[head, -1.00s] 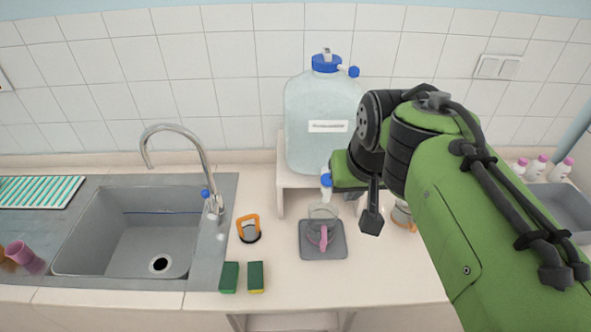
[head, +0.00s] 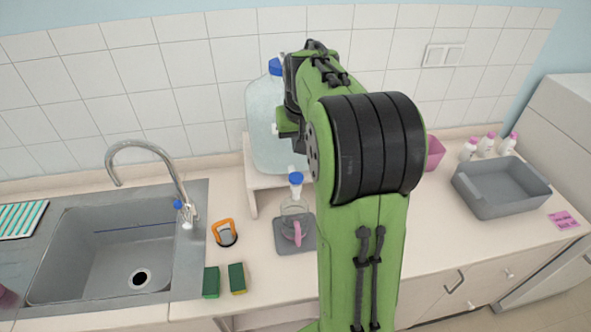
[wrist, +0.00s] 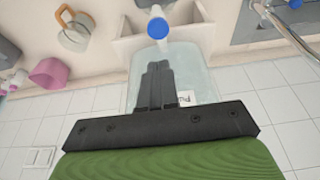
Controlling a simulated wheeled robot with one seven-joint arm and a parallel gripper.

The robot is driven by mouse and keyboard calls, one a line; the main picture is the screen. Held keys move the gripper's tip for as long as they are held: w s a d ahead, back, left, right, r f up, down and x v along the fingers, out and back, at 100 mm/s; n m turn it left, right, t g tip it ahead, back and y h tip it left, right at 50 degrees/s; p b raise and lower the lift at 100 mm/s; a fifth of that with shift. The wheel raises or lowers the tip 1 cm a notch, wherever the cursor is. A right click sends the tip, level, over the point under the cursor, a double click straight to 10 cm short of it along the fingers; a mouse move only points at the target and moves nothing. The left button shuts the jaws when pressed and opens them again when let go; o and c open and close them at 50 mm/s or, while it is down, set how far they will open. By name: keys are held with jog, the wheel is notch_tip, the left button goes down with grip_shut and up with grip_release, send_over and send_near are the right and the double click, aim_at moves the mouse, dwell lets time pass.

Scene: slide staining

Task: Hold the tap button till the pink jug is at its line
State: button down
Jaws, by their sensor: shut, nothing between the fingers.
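The clear jug with a pink handle (head: 297,232) stands upright on a grey pad (head: 281,240) below the water tank's tap. Its line and water level are too small to make out. The big clear water tank (head: 262,118) stands on a pale raised stand; it also shows in the wrist view (wrist: 200,72). The tap's blue button (head: 296,178) is left of my arm in the head view. In the wrist view my gripper (wrist: 158,68) is shut and empty, its tips pointing toward the blue button (wrist: 158,29), with a small apparent gap. In the head view my arm hides the fingers.
A sink with a faucet (head: 150,150) is at left. A grey tub (head: 500,195), a pink container (head: 435,152) and white bottles (head: 487,146) are at right.

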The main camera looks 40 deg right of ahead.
aim_at(296, 177)
jog(key=x, duration=1)
jog(key=shift+s+f+p, duration=0.3)
jog(key=shift+p, duration=0.1)
jog(key=shift+f, duration=0.5)
jog(key=shift+f, duration=0.1)
